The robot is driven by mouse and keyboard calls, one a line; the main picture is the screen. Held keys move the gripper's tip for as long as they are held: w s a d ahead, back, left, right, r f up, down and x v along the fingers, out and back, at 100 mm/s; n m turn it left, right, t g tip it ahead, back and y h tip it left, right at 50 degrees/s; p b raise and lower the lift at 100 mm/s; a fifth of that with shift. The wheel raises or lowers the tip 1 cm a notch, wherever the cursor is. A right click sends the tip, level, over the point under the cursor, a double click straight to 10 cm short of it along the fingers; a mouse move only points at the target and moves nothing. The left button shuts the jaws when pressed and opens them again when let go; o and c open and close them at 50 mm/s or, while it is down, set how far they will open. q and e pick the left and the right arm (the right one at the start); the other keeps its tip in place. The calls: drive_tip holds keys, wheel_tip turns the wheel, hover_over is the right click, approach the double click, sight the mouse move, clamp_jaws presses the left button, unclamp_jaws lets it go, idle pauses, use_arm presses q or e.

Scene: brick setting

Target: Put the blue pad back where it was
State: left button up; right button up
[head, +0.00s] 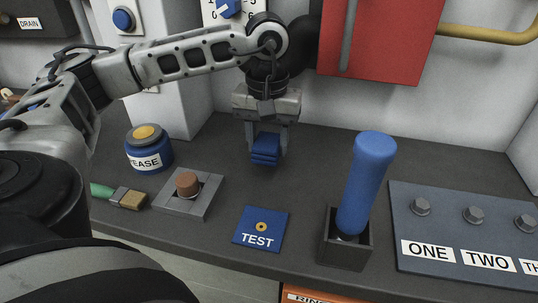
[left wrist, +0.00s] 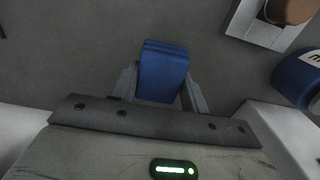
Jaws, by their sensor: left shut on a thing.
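The blue pad (head: 266,149) is a small block with layered edges. My left gripper (head: 266,138) points down and is shut on it, one finger on each side. The left wrist view also shows the pad (left wrist: 162,72) between the two fingers. The pad is over the back middle of the dark bench (head: 318,144); I cannot tell whether it touches the surface. My right gripper is not in view.
In front are a blue TEST plate (head: 260,229) and a blue handle (head: 366,180) upright in a square holder (head: 344,254). To the left are a brown knob on a grey base (head: 189,185), a grease jar (head: 148,149) and a brush (head: 127,197). A bolt plate (head: 450,229) lies right.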

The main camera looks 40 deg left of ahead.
sight(268, 156)
use_arm(q)
drive_tip(key=shift+f, duration=1.8)
drive_tip(key=shift+f, duration=0.1)
drive_tip(key=o, duration=1)
drive_tip(key=shift+c, duration=0.2)
wheel_tip(268, 156, up, 12)
drive_tip(key=shift+r, duration=0.15)
